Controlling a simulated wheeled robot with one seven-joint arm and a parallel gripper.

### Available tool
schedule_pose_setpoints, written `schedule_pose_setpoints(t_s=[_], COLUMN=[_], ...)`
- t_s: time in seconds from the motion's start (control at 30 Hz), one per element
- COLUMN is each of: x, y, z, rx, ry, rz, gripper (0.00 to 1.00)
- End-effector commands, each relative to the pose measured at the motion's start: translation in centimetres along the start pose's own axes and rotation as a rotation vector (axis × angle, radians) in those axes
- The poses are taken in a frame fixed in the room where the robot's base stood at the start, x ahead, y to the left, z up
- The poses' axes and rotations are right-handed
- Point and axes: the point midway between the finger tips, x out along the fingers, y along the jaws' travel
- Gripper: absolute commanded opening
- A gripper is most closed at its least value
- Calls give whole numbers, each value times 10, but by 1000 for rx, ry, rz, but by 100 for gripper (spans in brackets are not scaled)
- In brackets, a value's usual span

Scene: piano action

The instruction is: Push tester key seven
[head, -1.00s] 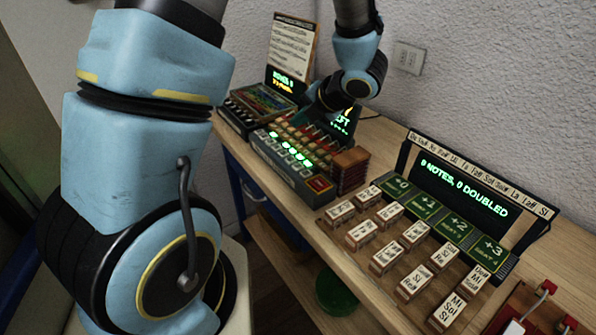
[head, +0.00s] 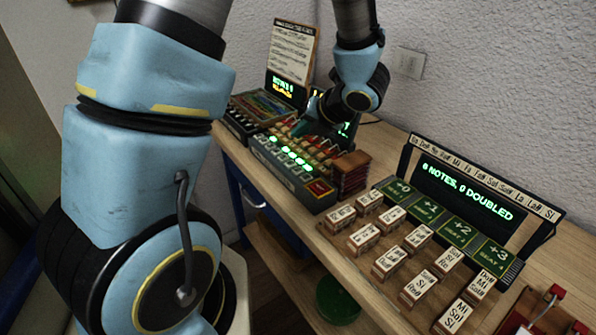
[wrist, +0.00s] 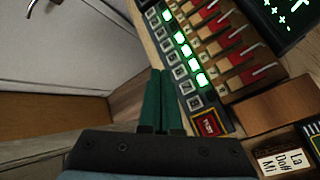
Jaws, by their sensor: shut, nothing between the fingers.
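The tester (head: 293,178) is a dark grey box on the wooden bench, left of centre in the head view. Its front holds a row of small outlined keys beside a row of lamps, several lit green; it also shows in the wrist view (wrist: 230,130). My gripper (wrist: 160,74) has dark green fingers, shut and empty, just left of the key row in the wrist view. I cannot tell its height or whether it touches. In the head view my gripper (head: 306,132) partly hides the tester's rear.
Red-tipped wooden parts (wrist: 225,42) line the tester behind the lamps. A rack of labelled blocks (head: 408,255) stands right. A cabinet front (wrist: 75,45) is left.

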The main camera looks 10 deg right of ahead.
Motion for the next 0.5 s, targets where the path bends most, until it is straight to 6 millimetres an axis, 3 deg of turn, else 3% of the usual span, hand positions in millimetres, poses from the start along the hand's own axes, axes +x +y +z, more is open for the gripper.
schedule_pose_setpoints(t_s=[0.5], x=[48], y=[-35], z=[-36], rx=[0], ry=[1], rz=[0], gripper=[0])
